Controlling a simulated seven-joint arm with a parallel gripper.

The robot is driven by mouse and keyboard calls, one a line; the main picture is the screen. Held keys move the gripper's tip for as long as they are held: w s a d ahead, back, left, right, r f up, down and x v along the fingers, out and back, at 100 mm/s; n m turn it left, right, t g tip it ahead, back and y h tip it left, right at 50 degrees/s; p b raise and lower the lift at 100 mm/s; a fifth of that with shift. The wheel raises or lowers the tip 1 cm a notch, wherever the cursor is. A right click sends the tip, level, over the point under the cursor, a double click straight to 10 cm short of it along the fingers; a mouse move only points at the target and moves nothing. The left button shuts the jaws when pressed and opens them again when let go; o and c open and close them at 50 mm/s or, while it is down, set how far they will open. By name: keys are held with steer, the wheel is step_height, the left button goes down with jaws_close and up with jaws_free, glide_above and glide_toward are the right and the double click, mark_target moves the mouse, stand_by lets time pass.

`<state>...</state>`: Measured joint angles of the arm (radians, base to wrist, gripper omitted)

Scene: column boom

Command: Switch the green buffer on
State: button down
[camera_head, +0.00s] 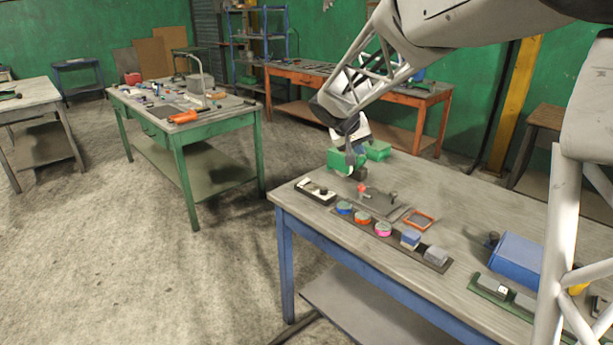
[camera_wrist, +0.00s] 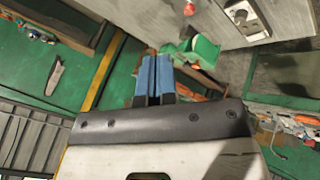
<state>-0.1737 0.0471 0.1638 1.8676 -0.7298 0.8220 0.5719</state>
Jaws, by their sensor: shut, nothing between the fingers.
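The green buffer (camera_head: 340,158) stands at the far left part of the blue-legged table, partly hidden behind my gripper. A green body also shows in the wrist view (camera_wrist: 206,50), just beyond and right of my fingers. I cannot make out its switch clearly. A pale box with dark controls (camera_head: 316,191) lies at the table's left edge; a similar box shows in the wrist view (camera_wrist: 243,17). My gripper (camera_head: 351,163) is over the buffer in the head view. Its blue fingers (camera_wrist: 154,62) are together and empty. I cannot tell whether they touch the buffer.
A red knob (camera_head: 361,187) stands on a grey plate in front of the buffer. A strip with several coloured pieces (camera_head: 383,229) lies along the front edge. A blue box (camera_head: 516,258) stands at right. The table's middle back (camera_head: 450,195) is clear.

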steer(key=w+a+f+t, duration=0.1)
steer(key=w+a+f, duration=0.25)
steer(key=w, duration=0.45)
steer(key=w+a+f+t, duration=0.1)
steer(key=w+a+f, duration=0.25)
steer(key=w, duration=0.45)
steer(key=n+t+h, duration=0.1)
steer(key=n+t, duration=0.1)
glide_above(303, 181)
step_height(303, 181, down, 9)
steer(key=shift+s+a, duration=0.4)
steer(key=shift+s, duration=0.05)
steer(key=shift+f, duration=0.25)
steer(key=shift+w+d+f, duration=0.15)
steer(key=shift+f, duration=1.25)
steer(key=shift+w+d+f, duration=0.1)
steer(key=shift+d+f, duration=0.05)
steer(key=shift+f, duration=1.25)
steer(key=shift+w+d+f, duration=0.15)
steer(key=shift+f, duration=1.25)
